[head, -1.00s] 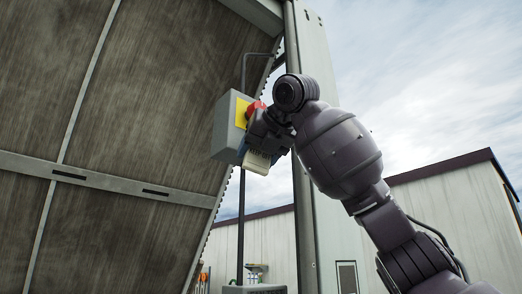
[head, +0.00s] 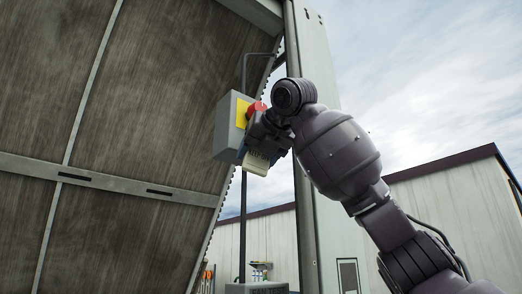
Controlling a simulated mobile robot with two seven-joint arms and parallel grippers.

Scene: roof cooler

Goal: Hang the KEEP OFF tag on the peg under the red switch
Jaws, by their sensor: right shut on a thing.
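The red switch (head: 257,107) sits on the yellow plate (head: 243,112) on the face of a grey box (head: 226,126). My right gripper (head: 259,146) is in front of the box's lower right part, just below the switch. It is shut on a pale cream piece, which I take to be the KEEP OFF tag (head: 256,162); its lettering cannot be read. The tag hangs down below the jaws near the box's lower edge. The peg is hidden behind my gripper, so I cannot tell whether the tag touches it. My left gripper is out of view.
A large brown slatted panel (head: 130,120) leans on the left, behind the box. A thin dark post (head: 243,220) carries the box. A pale upright column (head: 320,190) stands close behind my right arm. Small tools (head: 260,268) show low down.

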